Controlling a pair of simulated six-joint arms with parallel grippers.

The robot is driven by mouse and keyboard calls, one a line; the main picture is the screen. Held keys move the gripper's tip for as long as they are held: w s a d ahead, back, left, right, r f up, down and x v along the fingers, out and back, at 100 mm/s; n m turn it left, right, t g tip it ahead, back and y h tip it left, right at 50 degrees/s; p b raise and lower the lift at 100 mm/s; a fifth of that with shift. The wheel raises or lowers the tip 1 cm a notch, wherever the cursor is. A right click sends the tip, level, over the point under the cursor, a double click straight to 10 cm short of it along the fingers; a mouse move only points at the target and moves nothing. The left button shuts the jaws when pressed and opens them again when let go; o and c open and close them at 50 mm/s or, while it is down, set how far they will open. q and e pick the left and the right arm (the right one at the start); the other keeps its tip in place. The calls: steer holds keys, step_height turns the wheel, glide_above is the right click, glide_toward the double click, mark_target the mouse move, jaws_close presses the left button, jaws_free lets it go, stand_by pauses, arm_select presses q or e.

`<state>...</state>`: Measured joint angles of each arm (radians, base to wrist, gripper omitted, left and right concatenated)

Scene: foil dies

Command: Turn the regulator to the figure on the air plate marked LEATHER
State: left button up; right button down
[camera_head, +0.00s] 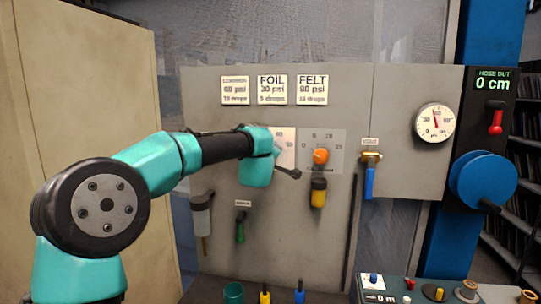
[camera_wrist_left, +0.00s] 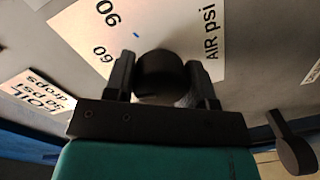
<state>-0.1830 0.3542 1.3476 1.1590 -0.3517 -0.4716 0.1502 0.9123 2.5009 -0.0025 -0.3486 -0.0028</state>
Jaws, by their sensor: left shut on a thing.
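My left gripper (camera_head: 276,150) is at the grey panel, and its arm hides most of the regulator in the head view. In the left wrist view the gripper (camera_wrist_left: 162,80) is shut on a round black regulator knob (camera_wrist_left: 160,70), one finger on each side. The knob sits on a white dial plate (camera_wrist_left: 150,25) marked "AIR psi", with 60 and 90 legible; no pointer shows clearly. The leftmost small plate (camera_head: 235,90) has a blurred top word and seems to read 60 psi. The gauge (camera_head: 435,123) needle points almost straight up, slightly left. My right gripper is not in view.
FOIL (camera_head: 272,90) and FELT (camera_head: 312,90) plates hang beside the leftmost plate. Right of my gripper are an orange knob (camera_head: 320,156), a blue-handled valve (camera_head: 370,175) and a blue hose reel (camera_head: 486,181). A black lever (camera_wrist_left: 290,145) sits close to my gripper.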

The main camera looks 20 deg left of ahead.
arm_select(q)
steer(key=shift+m, duration=1.2)
steer(key=o, duration=0.9)
steer(key=shift+s, duration=0.15)
steer(key=s, duration=0.5)
steer(key=s+d, duration=0.1)
steer(key=s, duration=0.5)
steer(key=s+d, duration=0.1)
steer(key=s, duration=0.5)
steer(key=shift+d+r, duration=0.25)
steer(key=shift+r, duration=0.05)
